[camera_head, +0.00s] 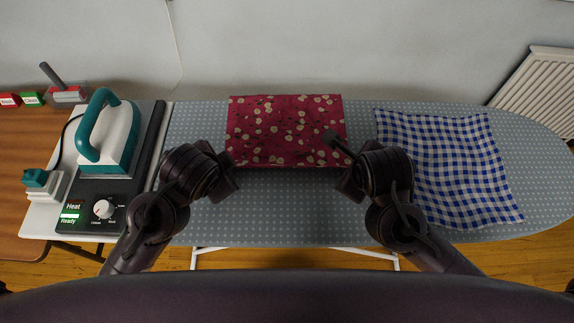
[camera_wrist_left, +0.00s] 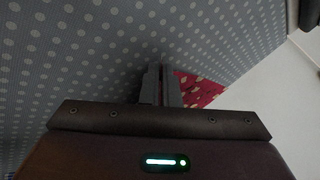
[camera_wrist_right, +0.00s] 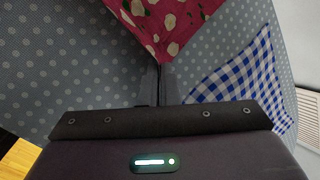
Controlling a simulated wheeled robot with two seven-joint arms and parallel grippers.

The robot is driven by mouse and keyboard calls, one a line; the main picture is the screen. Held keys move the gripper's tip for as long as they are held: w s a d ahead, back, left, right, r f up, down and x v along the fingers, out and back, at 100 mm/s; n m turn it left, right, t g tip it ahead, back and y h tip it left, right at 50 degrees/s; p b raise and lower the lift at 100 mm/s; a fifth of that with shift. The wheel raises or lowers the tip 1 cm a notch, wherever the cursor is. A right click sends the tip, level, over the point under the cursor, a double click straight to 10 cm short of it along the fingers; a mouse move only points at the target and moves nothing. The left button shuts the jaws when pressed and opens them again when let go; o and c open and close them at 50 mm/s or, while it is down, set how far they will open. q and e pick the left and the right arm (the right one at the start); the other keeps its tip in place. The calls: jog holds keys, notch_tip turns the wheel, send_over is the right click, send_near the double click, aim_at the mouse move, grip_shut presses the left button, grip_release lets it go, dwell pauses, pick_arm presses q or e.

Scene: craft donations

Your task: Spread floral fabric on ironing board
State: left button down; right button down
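The floral fabric (camera_head: 285,128), dark red with pale flowers, lies broad and nearly rectangular over the middle of the grey dotted ironing board (camera_head: 270,210). My left gripper (camera_head: 232,165) is at its near left corner, with its fingers closed together; red cloth (camera_wrist_left: 200,88) shows right beside them in the left wrist view. My right gripper (camera_head: 345,165) is at the near right corner. In the right wrist view the cloth (camera_wrist_right: 165,25) narrows to a point at the closed fingertips (camera_wrist_right: 160,68). The pinched corners are partly hidden by the grippers.
A blue checked cloth (camera_head: 450,165) lies on the board to the right, close to my right gripper. A teal and white iron (camera_head: 108,137) stands on a black heating base with a dial (camera_head: 104,209) at the left. A radiator (camera_head: 540,85) is at the far right.

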pick_arm(q)
jog(key=c, duration=2.1)
grip_release()
jog(key=shift+w+a, duration=0.15)
jog(key=shift+a, duration=0.05)
pick_arm(e)
jog(key=c, duration=2.1)
grip_release()
jog(key=shift+w+d, duration=0.15)
jog(key=shift+d, duration=0.05)
pick_arm(q)
jog(key=o, duration=0.7)
jog(key=shift+d, duration=0.1)
pick_arm(e)
jog(key=o, duration=0.7)
jog(key=shift+a, duration=0.1)
pick_arm(q)
jog(key=shift+o, duration=0.4)
jog(key=shift+d+f, duration=0.1)
pick_arm(e)
jog(key=shift+o, duration=0.4)
jog(key=shift+a+f, duration=0.1)
jog(key=shift+s, duration=0.2)
pick_arm(q)
jog(key=shift+s, duration=0.25)
